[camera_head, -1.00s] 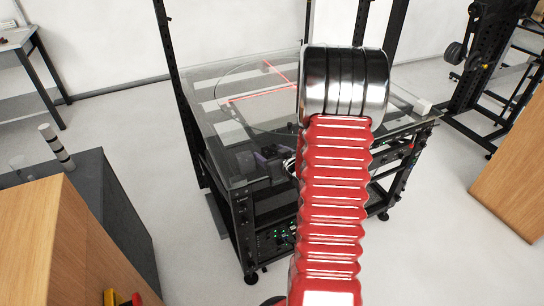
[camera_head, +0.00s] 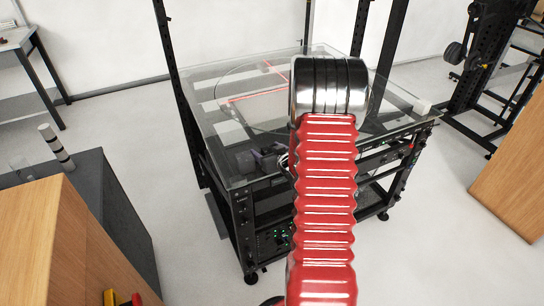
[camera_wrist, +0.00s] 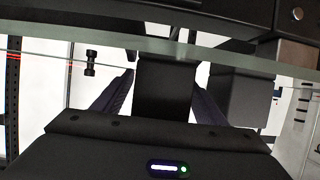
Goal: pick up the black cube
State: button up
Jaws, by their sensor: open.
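My gripper (camera_wrist: 160,100) shows in the wrist view, with one dark finger (camera_wrist: 117,95) on the left and the other (camera_wrist: 206,106) on the right, spread apart. A black block-like shape (camera_wrist: 165,92) shows between them. I cannot tell whether it is the black cube or something farther behind, nor whether a finger touches it. In the head view I cannot make out a black cube.
Black uprights (camera_head: 180,80) stand at the table's back. A dark counter (camera_head: 110,205) with a striped bottle (camera_head: 55,148) is at left.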

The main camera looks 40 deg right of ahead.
dwell(0.4)
jog(key=c, duration=1.2)
